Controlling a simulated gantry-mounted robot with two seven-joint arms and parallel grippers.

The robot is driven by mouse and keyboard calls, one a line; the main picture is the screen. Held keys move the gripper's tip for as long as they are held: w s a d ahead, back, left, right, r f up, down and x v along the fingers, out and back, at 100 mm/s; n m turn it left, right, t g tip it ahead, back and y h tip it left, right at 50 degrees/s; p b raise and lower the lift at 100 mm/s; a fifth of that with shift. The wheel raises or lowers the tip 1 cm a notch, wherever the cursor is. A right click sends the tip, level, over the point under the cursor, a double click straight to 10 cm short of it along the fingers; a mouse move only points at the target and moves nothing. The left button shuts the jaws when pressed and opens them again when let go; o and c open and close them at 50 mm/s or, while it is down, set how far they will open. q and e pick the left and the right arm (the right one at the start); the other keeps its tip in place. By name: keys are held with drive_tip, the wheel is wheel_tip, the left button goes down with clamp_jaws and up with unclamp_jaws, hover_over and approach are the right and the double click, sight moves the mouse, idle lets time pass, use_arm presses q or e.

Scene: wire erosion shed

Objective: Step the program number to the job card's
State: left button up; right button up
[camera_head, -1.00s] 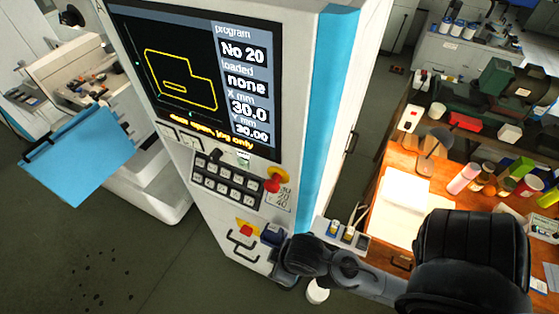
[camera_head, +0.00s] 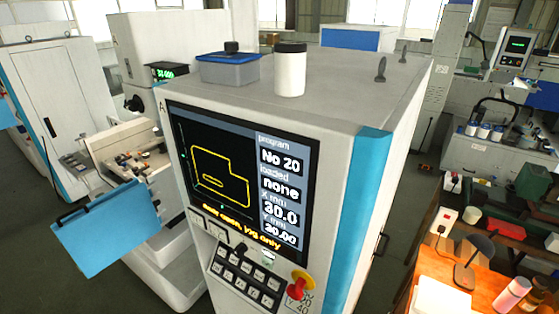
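The machine's control cabinet (camera_head: 349,130) stands in the middle of the head view. Its dark screen (camera_head: 238,175) reads program No 20, loaded none, X 30.0 and Y 30.00. A yellow outline of a part is drawn on it, with a yellow line ending in "jog only" below. A keypad (camera_head: 246,278) of several dark buttons sits under the screen; its legends are too small to read. A red knob on a yellow base (camera_head: 300,284) is to its right, beside a small label with numbers, partly cut off. I cannot identify a readable job card. Neither gripper is in view.
A blue board with a dark clip (camera_head: 108,228) hangs left of the cabinet. A blue-grey box (camera_head: 229,71) and a white dark-lidded jar (camera_head: 290,70) stand on the cabinet top. An orange-brown bench (camera_head: 462,268) with a lamp and bottles is at right, across a floor gap.

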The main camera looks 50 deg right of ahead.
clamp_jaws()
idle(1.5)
